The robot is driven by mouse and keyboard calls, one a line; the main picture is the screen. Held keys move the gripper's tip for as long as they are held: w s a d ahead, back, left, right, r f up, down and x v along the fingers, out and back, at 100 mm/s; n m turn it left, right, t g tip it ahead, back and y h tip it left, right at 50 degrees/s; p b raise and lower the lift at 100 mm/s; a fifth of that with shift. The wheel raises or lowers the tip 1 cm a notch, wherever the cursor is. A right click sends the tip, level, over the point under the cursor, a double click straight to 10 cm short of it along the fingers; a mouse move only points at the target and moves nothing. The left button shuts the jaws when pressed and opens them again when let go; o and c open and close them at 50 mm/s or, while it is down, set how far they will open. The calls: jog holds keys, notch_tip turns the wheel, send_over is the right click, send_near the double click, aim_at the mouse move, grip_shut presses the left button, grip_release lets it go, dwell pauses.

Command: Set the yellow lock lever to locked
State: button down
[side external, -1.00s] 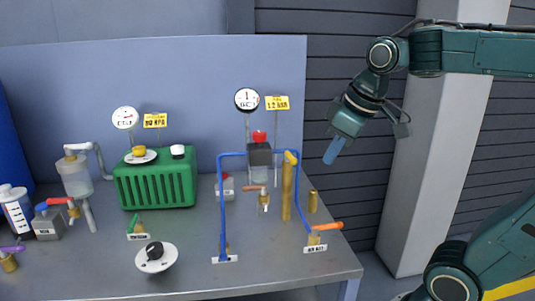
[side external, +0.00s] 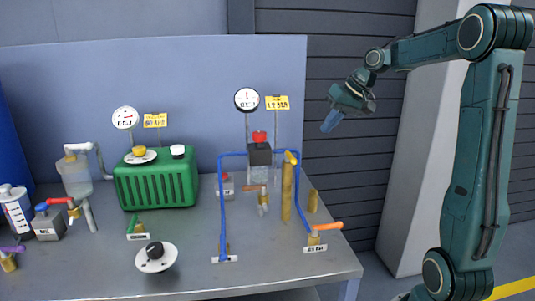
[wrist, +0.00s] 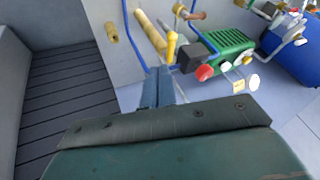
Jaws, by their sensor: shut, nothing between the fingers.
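The yellow lock lever (side external: 291,157) sits at the top of a tall brass cylinder (side external: 286,195), beside the blue pipe frame. In the wrist view the yellow lever (wrist: 172,46) shows just beyond my fingertips, to their upper right. My gripper (side external: 329,126) is up and to the right of the lever in the side view, with blue fingers pointing down and left. In the wrist view my gripper (wrist: 158,72) has its fingers together and empty. It appears apart from the lever. Any lock markings are too small to read.
Blue pipe (side external: 221,205) stands left of the brass cylinder. A red-capped reservoir (side external: 260,155) is behind it, and a short brass cylinder (side external: 312,201) to the right. An orange-handled valve (side external: 327,227) is near the table's right edge. A green ribbed unit (side external: 155,180) stands farther left.

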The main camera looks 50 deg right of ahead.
aim_at(291, 160)
jog(key=d, duration=0.2)
jog(key=d+m, duration=0.1)
jog(key=shift+s+d+f, duration=0.3)
jog(key=shift+s, duration=0.05)
jog(key=shift+w+f, duration=0.1)
jog(key=shift+f, duration=0.05)
jog(key=w+a+f, duration=0.4)
jog(key=w+f, duration=0.3)
jog(key=f, duration=0.1)
jog(key=shift+w+f, duration=0.4)
jog(key=shift+a, duration=0.1)
